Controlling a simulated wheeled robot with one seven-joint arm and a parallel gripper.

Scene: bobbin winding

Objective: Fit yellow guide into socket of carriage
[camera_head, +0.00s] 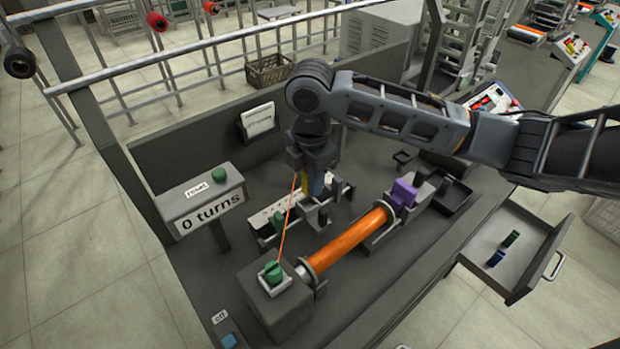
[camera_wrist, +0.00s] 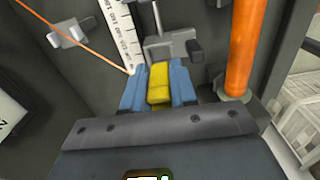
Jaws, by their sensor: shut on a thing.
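My gripper (camera_head: 314,186) is shut on the yellow guide (camera_wrist: 159,84), which sits between the two blue fingers in the wrist view. In the head view only a sliver of the yellow guide (camera_head: 304,184) shows. The grey carriage (camera_wrist: 166,48) lies just beyond the guide's tip in the wrist view; the guide appears short of it, but I cannot tell the height between them. The socket is not clearly seen. In the head view the carriage and its rail (camera_head: 324,206) are partly hidden by my gripper. An orange thread (camera_head: 287,222) runs from the green knob up to my gripper.
An orange bobbin (camera_head: 348,243) lies to the right of the carriage, near a purple block (camera_head: 403,194). The green knob (camera_head: 273,270) sits on a grey box in front. A "0 turns" sign (camera_head: 208,215) stands left. An open drawer (camera_head: 525,262) is at right.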

